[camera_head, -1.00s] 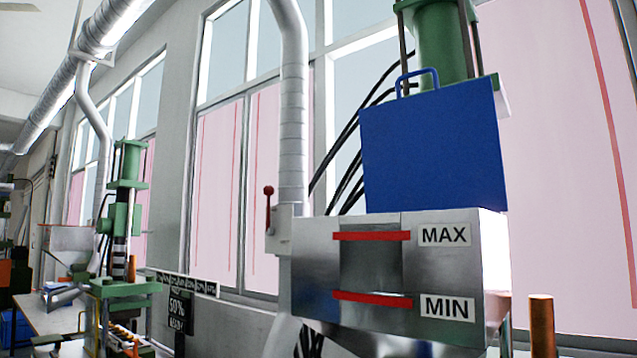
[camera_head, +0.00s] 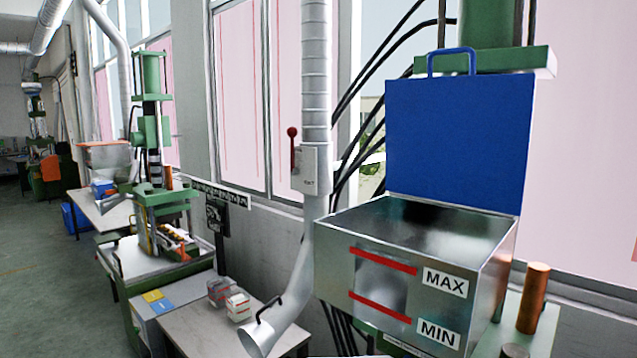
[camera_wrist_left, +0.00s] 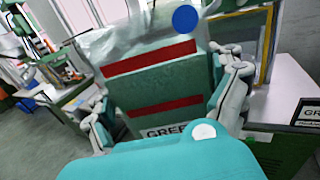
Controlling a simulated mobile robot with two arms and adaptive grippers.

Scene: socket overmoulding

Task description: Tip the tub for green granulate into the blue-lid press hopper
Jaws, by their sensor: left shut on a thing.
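The press hopper (camera_head: 385,300) is a metal box at the right of the head view, with red MAX and MIN bars on its front. Its blue lid (camera_head: 458,140) stands open and upright at the back. The open top shows bare metal walls and no granulate that I can make out. The tub (camera_wrist_left: 155,88) fills the middle of the left wrist view: green, with two red bands, a clear upper part and a partly hidden label starting "GREE". My left gripper (camera_wrist_left: 165,82) is shut on it, one finger on each side. Neither gripper shows in the head view.
A grey pipe (camera_head: 290,300) with a black handle hangs left of the hopper. A copper-coloured post (camera_head: 533,298) stands at its right. A bench with small boxes (camera_head: 230,298) and another green press (camera_head: 155,150) are further left. Floor (camera_head: 45,290) is open at far left.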

